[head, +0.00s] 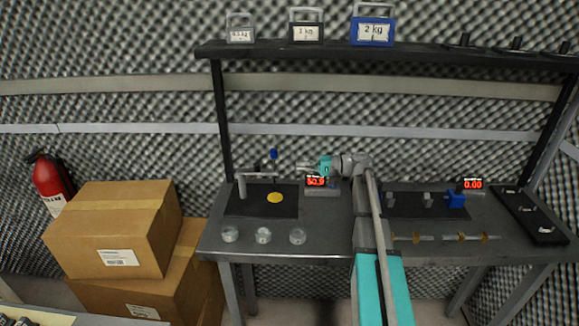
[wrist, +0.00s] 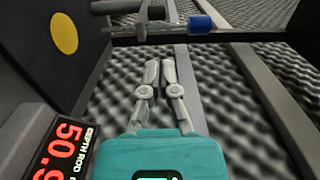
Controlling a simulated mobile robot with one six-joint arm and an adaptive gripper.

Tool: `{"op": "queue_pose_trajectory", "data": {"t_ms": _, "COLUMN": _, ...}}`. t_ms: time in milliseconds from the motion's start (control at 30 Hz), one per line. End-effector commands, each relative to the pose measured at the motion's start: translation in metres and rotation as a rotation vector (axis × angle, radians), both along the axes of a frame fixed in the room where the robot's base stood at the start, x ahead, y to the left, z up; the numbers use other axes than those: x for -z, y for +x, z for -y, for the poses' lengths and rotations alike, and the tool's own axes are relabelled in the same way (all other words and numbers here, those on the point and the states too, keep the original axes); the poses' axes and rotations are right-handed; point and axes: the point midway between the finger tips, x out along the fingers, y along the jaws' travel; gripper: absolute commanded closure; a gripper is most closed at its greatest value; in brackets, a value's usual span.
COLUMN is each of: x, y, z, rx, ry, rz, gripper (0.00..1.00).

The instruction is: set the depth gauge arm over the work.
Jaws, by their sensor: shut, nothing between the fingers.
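The depth gauge (head: 258,175) stands at the back of the left black mat (head: 240,207), with a light grey horizontal arm, a grey upright and a blue knob (head: 273,154). The blue knob also shows at the top of the wrist view (wrist: 200,23). A yellow disc (head: 275,197) lies on the mat, in front of the gauge; whether the arm's tip is over it I cannot tell. My gripper (head: 299,165) is to the right of the knob, apart from it. In the wrist view its fingers (wrist: 158,66) are together and empty.
A red-lit depth rod display (head: 317,182) stands close below my gripper. Three clear round pieces (head: 263,235) stand at the table's front left. A second black mat (head: 400,208) with small fixtures lies to the right of my arm. A shelf (head: 400,50) with weights spans above.

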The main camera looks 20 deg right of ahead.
Motion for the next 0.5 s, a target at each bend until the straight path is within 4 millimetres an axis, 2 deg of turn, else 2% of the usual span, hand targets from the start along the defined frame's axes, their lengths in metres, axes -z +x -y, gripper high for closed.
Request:
{"op": "queue_pose_trajectory", "data": {"t_ms": 33, "x": 0.0, "y": -0.001, "z": 0.009, "rx": 0.003, "ry": 0.0, "rz": 0.0, "gripper": 1.0}}
{"op": "queue_pose_trajectory", "data": {"t_ms": 200, "x": 0.0, "y": -0.006, "z": 0.029, "rx": 0.004, "ry": -0.001, "rz": -0.001, "gripper": 1.0}}
{"op": "queue_pose_trajectory", "data": {"t_ms": 500, "x": 0.0, "y": -0.01, "z": 0.042, "rx": 0.002, "ry": -0.002, "rz": -0.002, "gripper": 1.0}}
